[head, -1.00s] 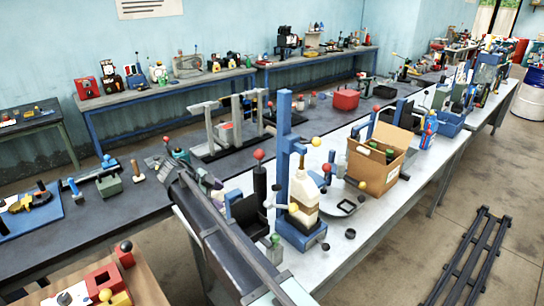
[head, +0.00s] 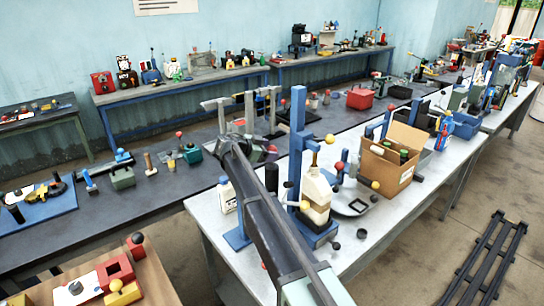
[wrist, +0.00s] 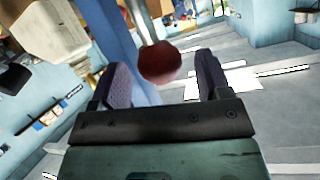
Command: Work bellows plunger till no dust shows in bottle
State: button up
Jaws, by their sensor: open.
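A pale bottle (head: 316,190) with a brown neck stands upright in a blue stand (head: 297,140) on the white bench; I cannot tell whether dust shows in it. A black cylinder (head: 271,178), likely the bellows, stands left of the stand, partly behind my arm. In the wrist view a dark red ball knob (wrist: 158,62) on a metal rod sits in the gap between the purple-grey fingers of my gripper (wrist: 158,80). The fingers are apart, with space on both sides of the knob. In the head view, my arm hides most of my gripper.
A white bottle with a blue cap (head: 226,195) stands left of my arm. An open cardboard box (head: 388,165) with green bottles stands right of the blue stand. The front right of the bench is clear.

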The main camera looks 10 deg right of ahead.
aim_at(272, 146)
jog(key=shift+x, duration=1.1)
jog(key=shift+c, duration=0.2)
jog(key=c, duration=1.2)
notch_tip(272, 146, up, 4)
jog(key=p, duration=0.3)
jog(key=shift+f, duration=0.25)
jog(key=shift+w+f, duration=0.15)
jog(key=shift+f, duration=0.05)
jog(key=o, duration=1.2)
jog(key=shift+o, duration=0.2)
jog(key=shift+a, duration=0.1)
